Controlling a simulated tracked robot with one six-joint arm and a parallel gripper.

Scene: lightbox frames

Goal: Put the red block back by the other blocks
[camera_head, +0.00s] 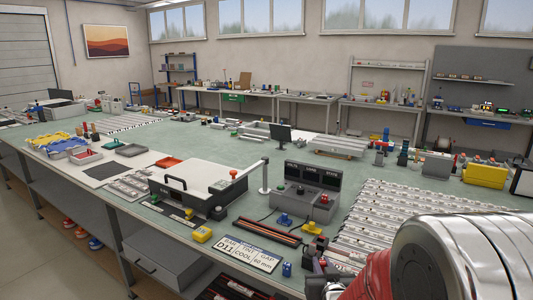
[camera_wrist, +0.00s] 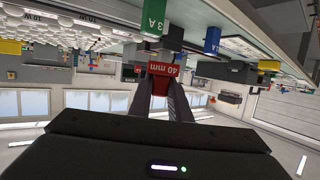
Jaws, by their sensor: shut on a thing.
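My gripper (camera_wrist: 160,86) is shut on a red block (camera_wrist: 163,69) marked "40 mm". The wrist view is upside down. There, a green block (camera_wrist: 154,20) marked "3 A" and a blue block (camera_wrist: 212,41) appear at the top, beyond the red block. Whether the red block touches anything besides the fingers is unclear. In the head view, a small blue block (camera_head: 287,269) stands on the bench near its front edge. My arm covers the lower right corner there, and the red block in my gripper cannot be made out.
A yellow block (camera_head: 202,234) is further left. A grey console (camera_head: 305,190) and long ribbed strips (camera_head: 400,215) lie behind. Green benchtop shows between them.

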